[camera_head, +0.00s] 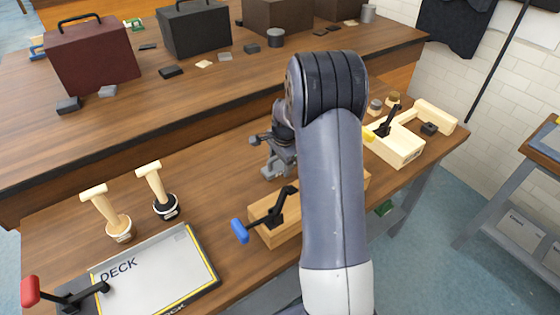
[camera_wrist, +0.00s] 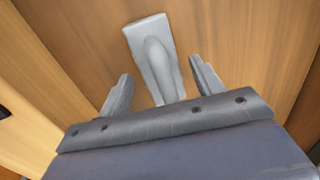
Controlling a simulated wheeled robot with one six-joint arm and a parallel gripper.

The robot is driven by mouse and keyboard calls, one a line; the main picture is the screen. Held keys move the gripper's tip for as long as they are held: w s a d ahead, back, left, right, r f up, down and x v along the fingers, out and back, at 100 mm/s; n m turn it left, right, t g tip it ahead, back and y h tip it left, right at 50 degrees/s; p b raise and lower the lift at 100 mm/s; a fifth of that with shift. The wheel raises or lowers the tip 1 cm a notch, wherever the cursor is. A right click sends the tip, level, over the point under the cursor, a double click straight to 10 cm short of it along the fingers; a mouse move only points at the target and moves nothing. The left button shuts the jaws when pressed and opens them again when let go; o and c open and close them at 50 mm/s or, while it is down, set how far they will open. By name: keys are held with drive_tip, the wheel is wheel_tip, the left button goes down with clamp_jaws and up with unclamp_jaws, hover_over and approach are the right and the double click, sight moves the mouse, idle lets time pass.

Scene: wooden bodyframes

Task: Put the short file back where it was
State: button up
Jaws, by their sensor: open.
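My gripper (camera_head: 275,160) reaches down over the middle of the wooden workbench, left of my raised arm. In the wrist view my gripper (camera_wrist: 161,68) is open, with one finger on each side of a grey object (camera_wrist: 142,45). This object is a flat, tapered plate with a smooth rounded ridge along it, and it lies over brown wood. Both fingers look apart from it. I cannot tell whether it is the short file. No other thing is clearly a file, and my arm hides part of the bench.
A wooden block with a blue-handled clamp (camera_head: 240,231) is close in front of my gripper. A DECK board (camera_head: 160,272), a red-handled clamp (camera_head: 31,291) and two wooden-handled tools (camera_head: 105,212) are left. A pale wooden box (camera_head: 399,150) is right. Cases (camera_head: 93,62) stand behind.

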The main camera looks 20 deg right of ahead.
wheel_tip(320, 180, up, 12)
drive_tip(key=s, duration=0.2)
drive_tip(key=shift+d, duration=0.2)
idle(0.6)
